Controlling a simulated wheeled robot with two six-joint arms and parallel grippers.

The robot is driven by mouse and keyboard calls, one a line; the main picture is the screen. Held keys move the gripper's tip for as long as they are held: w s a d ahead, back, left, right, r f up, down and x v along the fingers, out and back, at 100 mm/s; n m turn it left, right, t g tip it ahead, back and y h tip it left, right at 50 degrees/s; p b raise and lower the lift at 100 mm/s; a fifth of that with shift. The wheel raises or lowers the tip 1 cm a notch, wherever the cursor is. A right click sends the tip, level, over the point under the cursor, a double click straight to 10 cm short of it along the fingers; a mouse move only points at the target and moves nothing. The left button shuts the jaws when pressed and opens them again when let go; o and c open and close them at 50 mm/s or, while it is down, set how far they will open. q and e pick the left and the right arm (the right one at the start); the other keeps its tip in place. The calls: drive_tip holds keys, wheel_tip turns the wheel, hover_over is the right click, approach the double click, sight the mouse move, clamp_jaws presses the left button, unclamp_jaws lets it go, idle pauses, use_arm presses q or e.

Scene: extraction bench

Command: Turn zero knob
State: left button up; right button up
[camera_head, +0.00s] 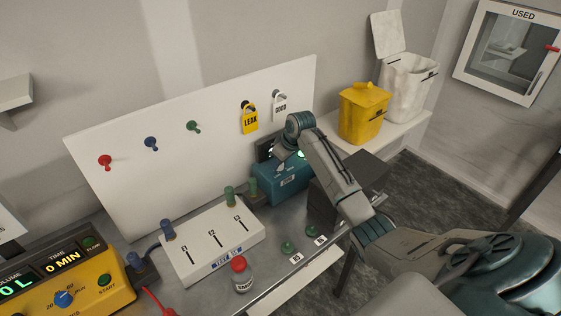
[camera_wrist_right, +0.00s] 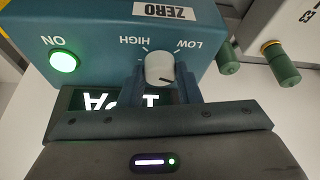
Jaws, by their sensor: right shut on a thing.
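The teal box marked ZERO (camera_wrist_right: 120,28) stands on the bench; it also shows in the head view (camera_head: 283,188), partly behind my right arm. Its round white knob (camera_wrist_right: 158,66) sits between LOW and HIGH marks, which appear upside down in the right wrist view. A dark line on the knob lies near its lower right edge. My right gripper (camera_wrist_right: 159,82) is shut on the knob, with one dark finger on each side. In the head view the gripper (camera_head: 285,157) is at the box and the knob is hidden. My left gripper is not in view.
A lit green ON button (camera_wrist_right: 63,60) is beside the knob. A white box with sliders (camera_head: 212,243) and green posts stands left of the teal box. A red-capped jar (camera_head: 241,276) is in front. A white board with padlocks (camera_head: 200,120) stands behind.

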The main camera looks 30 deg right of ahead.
idle(0.4)
drive_tip(key=o, duration=1)
drive_tip(key=shift+c, duration=0.2)
drive_tip(key=shift+d+r, duration=0.1)
drive_tip(key=shift+r, duration=0.15)
drive_tip(key=b+v, duration=0.4)
drive_tip(key=v, duration=0.6)
drive_tip(key=shift+s, duration=0.15)
